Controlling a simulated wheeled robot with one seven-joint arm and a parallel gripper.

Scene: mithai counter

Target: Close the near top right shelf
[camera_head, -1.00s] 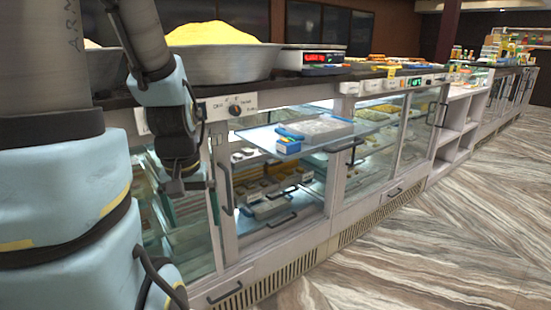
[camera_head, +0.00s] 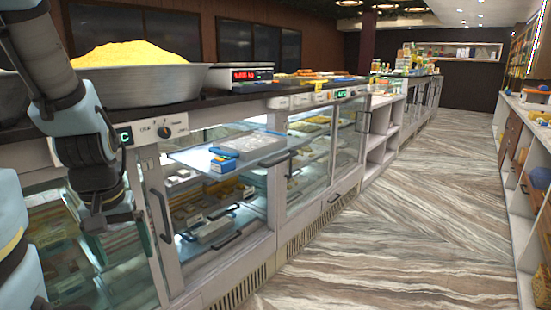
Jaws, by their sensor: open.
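The near top right shelf (camera_head: 240,153) is a glass sheet pulled out of the near display case toward the aisle. It carries a grey tray and small blue boxes (camera_head: 222,163). A dark handle (camera_head: 280,158) is on its front edge. My gripper (camera_head: 104,228) hangs pointing down in front of the case's left glass, left of the shelf and apart from it. It is open and empty; its fingers are small in the picture.
A sliding door frame with a dark handle (camera_head: 161,216) stands between my gripper and the shelf. A lower shelf (camera_head: 210,226) with trays shows below. On the counter are a metal bowl of yellow food (camera_head: 145,82) and a scale (camera_head: 238,75). The aisle floor (camera_head: 400,220) is clear.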

